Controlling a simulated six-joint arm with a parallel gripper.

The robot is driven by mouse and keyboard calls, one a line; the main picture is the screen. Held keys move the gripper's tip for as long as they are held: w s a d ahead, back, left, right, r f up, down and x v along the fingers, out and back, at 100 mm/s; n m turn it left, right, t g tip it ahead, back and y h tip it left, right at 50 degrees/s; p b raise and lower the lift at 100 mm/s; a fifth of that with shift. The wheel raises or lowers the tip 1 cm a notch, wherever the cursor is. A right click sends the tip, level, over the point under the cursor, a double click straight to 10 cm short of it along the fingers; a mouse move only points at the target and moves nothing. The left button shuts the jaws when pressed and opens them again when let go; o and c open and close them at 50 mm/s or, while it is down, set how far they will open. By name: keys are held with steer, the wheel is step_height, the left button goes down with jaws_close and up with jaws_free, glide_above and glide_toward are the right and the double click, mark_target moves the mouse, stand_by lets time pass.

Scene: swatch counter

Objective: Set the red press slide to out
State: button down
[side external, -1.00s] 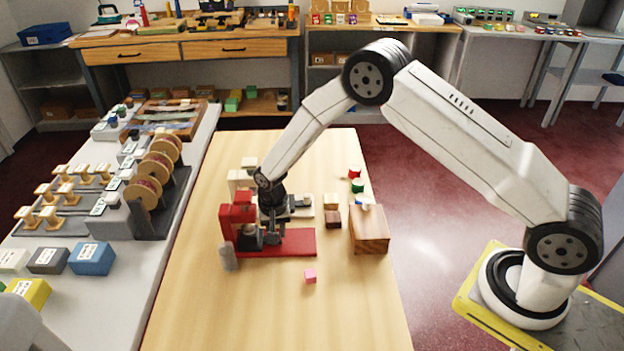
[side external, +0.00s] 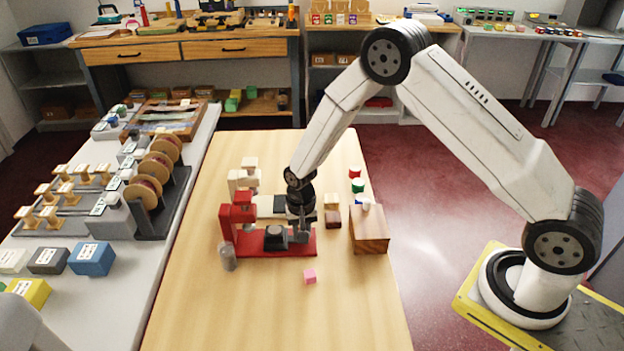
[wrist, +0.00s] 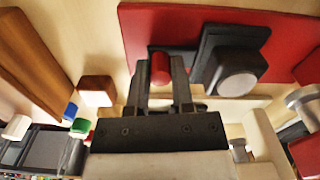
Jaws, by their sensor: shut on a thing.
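The red press (side external: 238,217) stands on the table with its red base plate (side external: 262,249) reaching to the right. Its dark slide (side external: 275,238), bearing a round grey piece, sits on the plate to the right of the press head, clear of it. The slide also shows in the wrist view, with the grey piece (wrist: 237,73) on it. My gripper (side external: 300,236) is low over the right part of the plate. In the wrist view my gripper (wrist: 160,80) is shut on the slide's red handle (wrist: 159,67). The fingers partly hide the handle.
A cream press (side external: 240,178) stands just behind. A wooden block (side external: 369,230) is close on the right, with a dark brown block (side external: 333,219) nearer my gripper. A pink cube (side external: 310,277) lies in front and a grey cylinder (side external: 227,258) front left.

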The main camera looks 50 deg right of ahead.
steer(key=shift+s+d, duration=0.75)
steer(key=shift+c, duration=2.4)
jaws_free()
steer(key=shift+r, duration=0.15)
steer(key=shift+r, duration=0.2)
step_height(320, 180, up, 7)
steer(key=shift+s+r, duration=0.1)
steer(key=shift+r, duration=0.05)
